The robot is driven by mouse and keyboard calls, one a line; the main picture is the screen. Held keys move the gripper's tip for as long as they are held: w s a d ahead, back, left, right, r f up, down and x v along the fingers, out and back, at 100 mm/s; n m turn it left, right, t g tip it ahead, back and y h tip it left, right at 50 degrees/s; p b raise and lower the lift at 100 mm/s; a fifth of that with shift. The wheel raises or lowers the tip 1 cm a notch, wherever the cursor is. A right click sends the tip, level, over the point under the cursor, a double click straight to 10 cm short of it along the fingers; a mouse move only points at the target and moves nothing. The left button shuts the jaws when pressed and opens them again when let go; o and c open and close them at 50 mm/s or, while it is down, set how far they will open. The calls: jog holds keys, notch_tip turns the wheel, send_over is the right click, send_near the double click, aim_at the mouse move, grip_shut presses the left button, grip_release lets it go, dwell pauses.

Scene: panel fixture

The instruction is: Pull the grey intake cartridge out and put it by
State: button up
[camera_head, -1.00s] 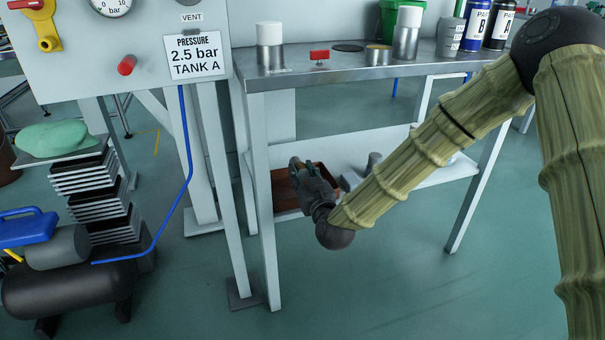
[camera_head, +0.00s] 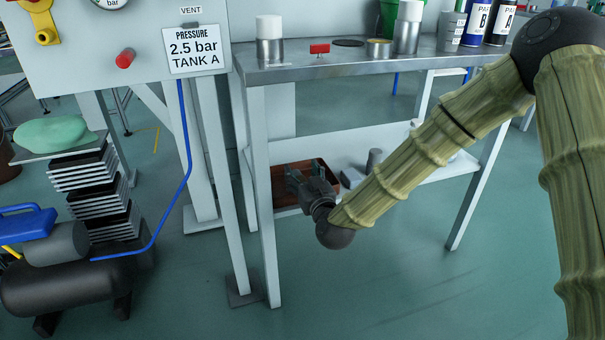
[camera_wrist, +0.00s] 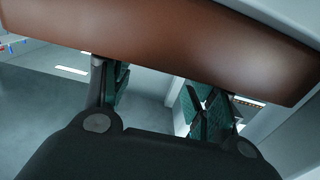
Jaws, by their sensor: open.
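My gripper (camera_head: 306,178) is open at the lower shelf, in front of the brown tray (camera_head: 276,188). In the wrist view, the two fingers of my gripper (camera_wrist: 155,88) stand apart with teal pads and nothing between them. The brown tray's wall (camera_wrist: 190,40) fills the top there, close to the fingertips; I cannot tell whether they touch. A small grey upright cylinder (camera_head: 374,160) stands on the shelf right of my gripper. A larger grey cylinder (camera_head: 62,246) sits on the black compressor tank at left. I cannot tell which, if either, is the intake cartridge.
The white lower shelf (camera_head: 433,175) hangs between the bench legs; the front leg (camera_head: 262,210) stands left of my gripper. The metal bench top (camera_head: 290,75) above carries cans and bottles. A blue hose (camera_head: 187,150) runs from the panel to the compressor. The floor in front is clear.

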jog(key=v, duration=1.2)
jog(key=s+d+f+m+g+h+p, duration=0.1)
jog(key=s+d+f+g+p, duration=0.25)
jog(key=s+f, duration=0.45)
jog(key=s+d+f+g+h+p, duration=0.15)
jog(key=s+f+g, duration=0.35)
jog(key=f, duration=0.8)
jog(key=s+d+f+m+g+h+p, duration=0.1)
jog(key=s+d+f+g, duration=0.15)
jog(key=s, duration=0.25)
jog(key=s+d+f+g+p, duration=0.1)
jog(key=s+d+f+p, duration=0.1)
jog(key=s+d+f, duration=0.3)
jog(key=s+d+m+g+h+p, duration=0.2)
jog(key=s+d+g+p, duration=0.3)
jog(key=s, duration=1)
notch_tip(320, 180, up, 36)
jog(key=p, duration=3.5)
jog(key=shift+d, duration=0.35)
